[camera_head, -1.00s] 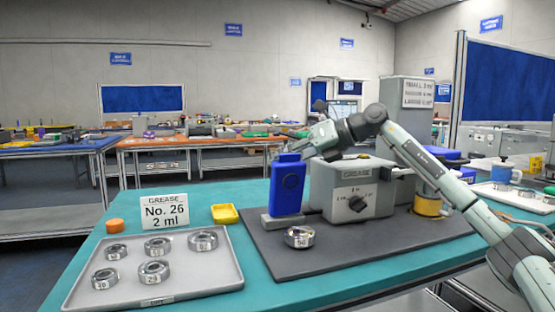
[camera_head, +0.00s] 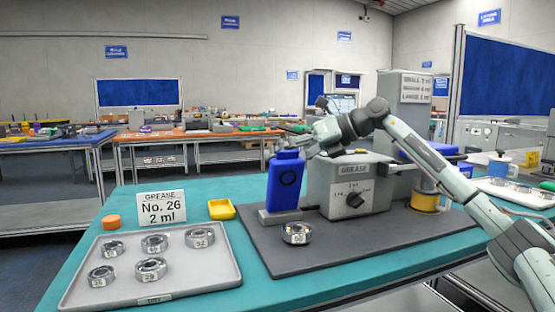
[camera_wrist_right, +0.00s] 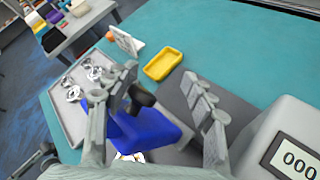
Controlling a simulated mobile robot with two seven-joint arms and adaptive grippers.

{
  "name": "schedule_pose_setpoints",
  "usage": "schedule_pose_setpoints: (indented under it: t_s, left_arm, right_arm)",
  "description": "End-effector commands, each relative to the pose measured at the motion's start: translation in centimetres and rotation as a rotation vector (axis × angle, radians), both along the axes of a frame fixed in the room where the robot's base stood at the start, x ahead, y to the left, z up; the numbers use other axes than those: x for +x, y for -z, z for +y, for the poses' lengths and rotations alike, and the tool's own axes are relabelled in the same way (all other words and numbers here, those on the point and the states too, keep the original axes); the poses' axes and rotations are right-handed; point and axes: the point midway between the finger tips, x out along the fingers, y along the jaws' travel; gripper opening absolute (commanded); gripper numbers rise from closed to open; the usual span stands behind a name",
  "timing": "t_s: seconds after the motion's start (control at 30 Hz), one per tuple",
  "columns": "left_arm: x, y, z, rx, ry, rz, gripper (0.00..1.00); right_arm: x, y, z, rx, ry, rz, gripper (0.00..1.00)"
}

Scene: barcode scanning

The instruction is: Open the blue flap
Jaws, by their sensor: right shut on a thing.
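The blue flap (camera_head: 284,182) stands nearly upright at the left end of the grey grease machine (camera_head: 340,172). Its top leans slightly to the right in the head view. My right gripper (camera_head: 285,146) is at the flap's top edge. In the right wrist view the blue flap (camera_wrist_right: 150,133) lies between the two fingers of my right gripper (camera_wrist_right: 165,98), which is shut on it. What is behind the flap is hidden. My left gripper is not in view.
A metal ring (camera_head: 296,233) sits on the dark mat (camera_head: 350,245) before the machine. A grey tray (camera_head: 215,278) with several rings, a yellow dish (camera_head: 221,209), an orange cap (camera_head: 111,222) and a sign (camera_head: 162,207) stand left. The teal table's front edge is clear.

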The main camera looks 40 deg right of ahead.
Motion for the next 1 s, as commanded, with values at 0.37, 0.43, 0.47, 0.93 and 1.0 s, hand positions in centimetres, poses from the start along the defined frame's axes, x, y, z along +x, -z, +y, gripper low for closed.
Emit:
schedule_pose_setpoints:
  t_s: [0.37,0.43,0.47,0.93,1.0]
  left_arm:
    - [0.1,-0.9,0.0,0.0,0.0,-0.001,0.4]
    - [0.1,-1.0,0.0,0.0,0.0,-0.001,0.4]
    - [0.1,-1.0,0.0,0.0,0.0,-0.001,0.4]
    - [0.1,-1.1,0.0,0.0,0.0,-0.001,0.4]
    - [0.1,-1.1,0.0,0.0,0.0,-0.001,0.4]
  right_arm:
    - [-1.1,-2.3,-2.2,-0.002,0.012,-0.005,0.47]
    - [-1.3,-2.7,-2.5,-0.002,0.011,-0.007,0.47]
    - [-1.4,-2.9,-2.6,-0.001,0.011,-0.008,0.47]
    - [-2.7,-4.9,-4.4,0.0,0.008,-0.009,0.47]
    - [-2.8,-5.1,-4.5,0.0,0.008,-0.008,0.47]
